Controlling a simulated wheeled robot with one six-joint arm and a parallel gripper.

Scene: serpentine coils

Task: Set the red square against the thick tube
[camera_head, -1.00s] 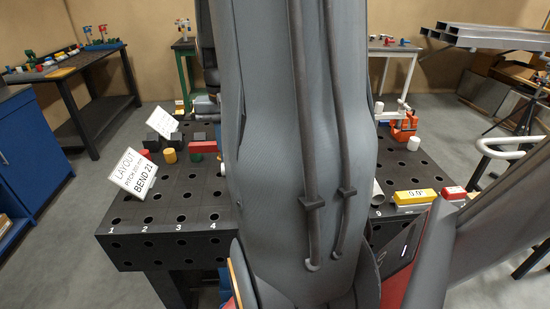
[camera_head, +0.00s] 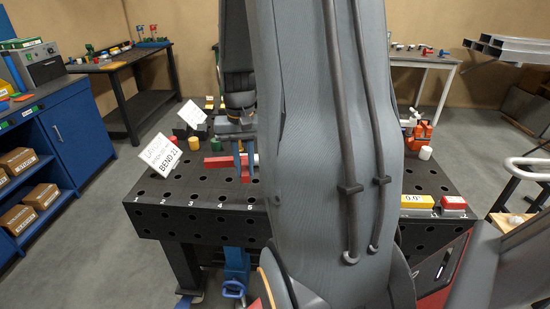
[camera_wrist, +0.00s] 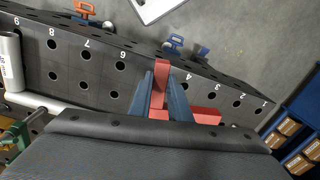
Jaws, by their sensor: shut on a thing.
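The red square (camera_head: 217,161) is an L-shaped piece above the black perforated table. In the wrist view one leg (camera_wrist: 159,88) lies between the blue fingers of my gripper (camera_wrist: 166,88), and the other leg points right. My gripper (camera_head: 243,158) is shut on the square near the marks 4 and 5. A thick pale grey tube (camera_wrist: 11,62) with a label shows at the left edge of the wrist view near mark 9, well apart from the square. My arm hides that part of the table in the head view.
The black table (camera_head: 150,216) has numbered holes along its front edge. A "BEND 21" sign (camera_head: 160,156), a yellow block (camera_head: 416,201), a red block (camera_head: 453,203) and an orange clamp (camera_head: 421,134) stand on it. A green fixture (camera_wrist: 15,138) is at lower left in the wrist view.

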